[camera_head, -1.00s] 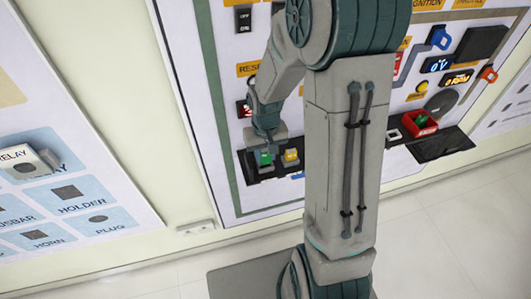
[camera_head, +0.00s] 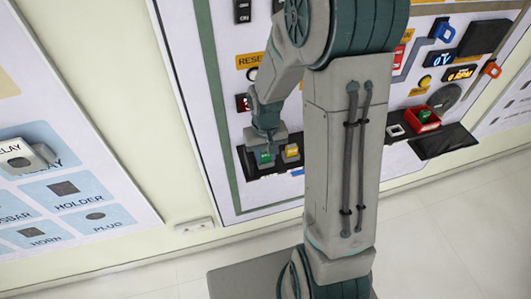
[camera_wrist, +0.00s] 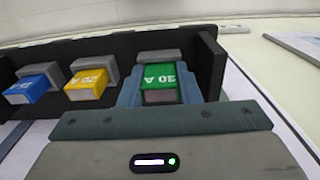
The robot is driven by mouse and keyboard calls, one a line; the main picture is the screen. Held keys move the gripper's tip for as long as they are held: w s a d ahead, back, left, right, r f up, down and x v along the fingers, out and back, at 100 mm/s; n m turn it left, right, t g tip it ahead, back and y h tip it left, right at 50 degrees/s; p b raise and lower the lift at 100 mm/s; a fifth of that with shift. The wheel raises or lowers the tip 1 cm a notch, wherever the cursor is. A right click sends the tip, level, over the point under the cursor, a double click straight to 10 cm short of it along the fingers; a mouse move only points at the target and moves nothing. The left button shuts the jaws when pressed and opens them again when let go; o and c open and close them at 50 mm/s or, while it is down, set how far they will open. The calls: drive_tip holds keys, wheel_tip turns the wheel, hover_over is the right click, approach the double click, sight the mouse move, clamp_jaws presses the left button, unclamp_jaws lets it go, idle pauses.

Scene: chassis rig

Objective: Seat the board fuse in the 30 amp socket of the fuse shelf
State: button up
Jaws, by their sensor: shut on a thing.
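A green block fuse marked 30 A (camera_wrist: 160,80) is between the two fingers of my gripper (camera_wrist: 160,88) in the wrist view. My gripper is shut on it. The fuse lies in line with a grey socket (camera_wrist: 159,55) at the right end of the dark fuse shelf (camera_wrist: 122,45). The fuse's far end meets the socket in the picture; how deep it sits I cannot tell. In the head view my gripper (camera_head: 266,140) is at the shelf's left part, with the green fuse (camera_head: 265,157) just under it.
A yellow 20 A fuse (camera_wrist: 87,84) and a blue fuse (camera_wrist: 34,88) sit beside it on the shelf. The shelf's raised end wall (camera_wrist: 210,66) stands close to my gripper. A red bin (camera_head: 421,119) with a green piece inside is at right. My arm hides the panel's middle.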

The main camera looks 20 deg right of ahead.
sight(266, 150)
drive_tip(key=shift+r, duration=0.15)
drive_tip(key=shift+r+p, duration=0.65)
drive_tip(key=shift+r, duration=0.1)
drive_tip(key=shift+f+b, duration=0.9)
drive_tip(key=shift+b, duration=0.15)
idle(1.4)
drive_tip(key=o, duration=1.1)
wheel_tip(266, 150, up, 14)
drive_tip(key=shift+f+b, duration=0.1)
drive_tip(key=shift+b, duration=0.25)
